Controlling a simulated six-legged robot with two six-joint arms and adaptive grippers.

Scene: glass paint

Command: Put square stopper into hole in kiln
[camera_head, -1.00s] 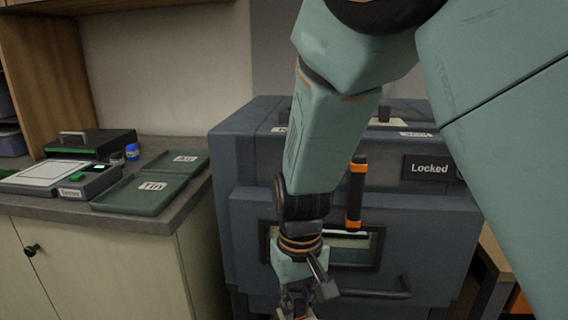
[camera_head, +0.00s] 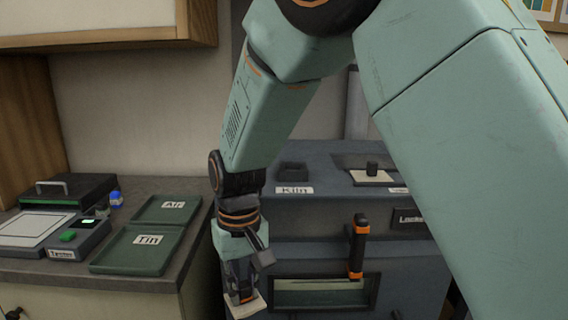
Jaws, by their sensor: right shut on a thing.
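The kiln (camera_head: 408,278) is a dark blue-grey box with a window in its front. On its top, a dark square raised opening (camera_head: 293,170) sits behind a "Kiln" label. My right gripper (camera_head: 241,296) is low in front of the kiln's left front, below its top. It is shut on a pale flat piece that looks like the square stopper (camera_head: 248,307); the lower part of the piece is close to the picture's bottom edge. Another dark knob on a pale plate (camera_head: 372,174) rests on the kiln's top, farther right. My left gripper is not in view.
An orange-and-black handle (camera_head: 358,247) stands upright on the kiln's front. A counter at the left holds green trays marked "Air" (camera_head: 173,207) and "Tin" (camera_head: 140,248), and a tester (camera_head: 66,240). My right arm covers much of the kiln's right side.

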